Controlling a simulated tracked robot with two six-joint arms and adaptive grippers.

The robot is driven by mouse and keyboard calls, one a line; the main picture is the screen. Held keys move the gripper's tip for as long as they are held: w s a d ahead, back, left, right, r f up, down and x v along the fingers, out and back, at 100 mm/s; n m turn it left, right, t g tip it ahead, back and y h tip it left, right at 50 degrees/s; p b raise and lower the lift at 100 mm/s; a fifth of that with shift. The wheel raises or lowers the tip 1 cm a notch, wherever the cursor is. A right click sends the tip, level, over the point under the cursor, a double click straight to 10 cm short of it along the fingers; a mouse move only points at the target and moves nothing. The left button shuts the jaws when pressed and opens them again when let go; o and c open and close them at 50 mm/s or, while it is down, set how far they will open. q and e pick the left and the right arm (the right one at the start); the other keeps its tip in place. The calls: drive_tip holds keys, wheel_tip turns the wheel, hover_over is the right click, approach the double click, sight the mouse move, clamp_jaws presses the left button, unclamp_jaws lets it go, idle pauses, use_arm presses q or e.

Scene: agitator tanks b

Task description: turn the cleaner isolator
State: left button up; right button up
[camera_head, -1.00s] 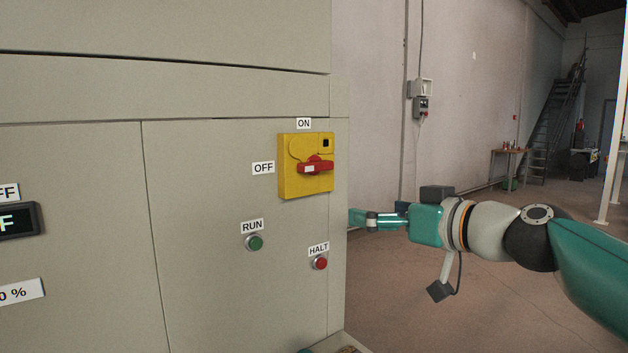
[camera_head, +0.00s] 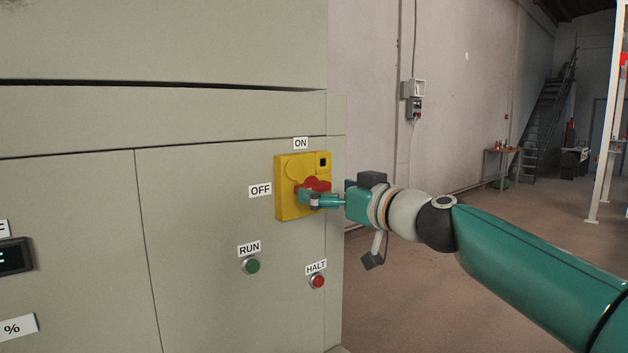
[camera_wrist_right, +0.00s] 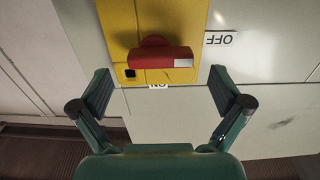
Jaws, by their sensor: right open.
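The cleaner isolator is a yellow box (camera_head: 289,207) with a red rotary handle (camera_head: 318,184) on a beige cabinet. An ON label (camera_head: 300,143) sits above it and an OFF label (camera_head: 260,190) to its left. In the right wrist view the red handle (camera_wrist_right: 158,58) lies level across the yellow plate, its white-marked end towards the OFF label (camera_wrist_right: 220,38). My right gripper (camera_head: 306,198) is open in front of the handle and partly hides it. In the wrist view its fingers (camera_wrist_right: 162,90) are spread wide, with the handle just beyond them, apart from both. My left gripper is not in view.
Below the isolator are a green RUN button (camera_head: 252,266) and a red HALT button (camera_head: 317,282). A dark display (camera_head: 14,257) is at the far left. The cabinet ends just right of the isolator, with open floor beyond.

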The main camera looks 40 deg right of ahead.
sight(307, 177)
drive_tip(key=shift+w+a, duration=0.1)
drive_tip(key=shift+w, duration=1.25)
drive_tip(key=shift+c, duration=0.2)
